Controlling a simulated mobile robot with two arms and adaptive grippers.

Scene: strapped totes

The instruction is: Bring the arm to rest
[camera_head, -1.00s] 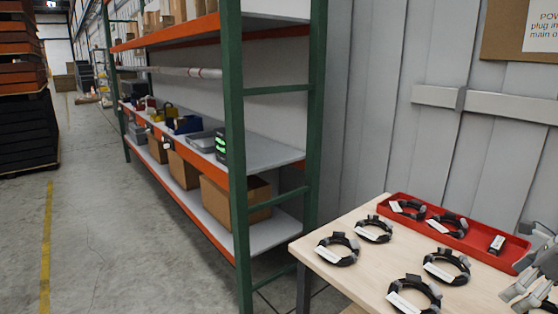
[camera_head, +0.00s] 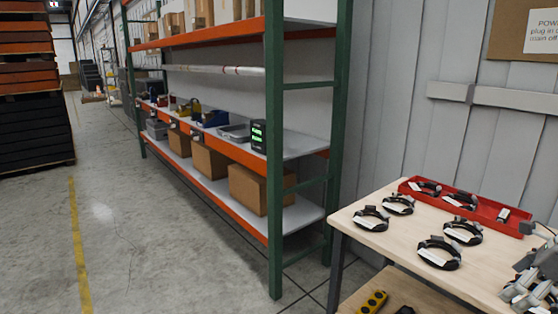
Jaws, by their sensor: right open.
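My right gripper (camera_head: 522,291) shows at the lower right edge, in front of and over the right part of the wooden table (camera_head: 400,232). Its grey fingers are apart, with nothing seen between them. Part of it and most of the arm are cut off by the picture edge. My left gripper is out of view. Black ring-shaped straps with white tags, such as the front one (camera_head: 438,262), lie on the table, apart from the gripper.
A red tray (camera_head: 480,214) at the table's back holds two rings and a small black-and-white item. A yellow-and-black object (camera_head: 374,301) lies on the lower shelf. A green-and-orange rack (camera_head: 275,170) stands left of the table. The floor (camera_head: 130,240) further left is clear.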

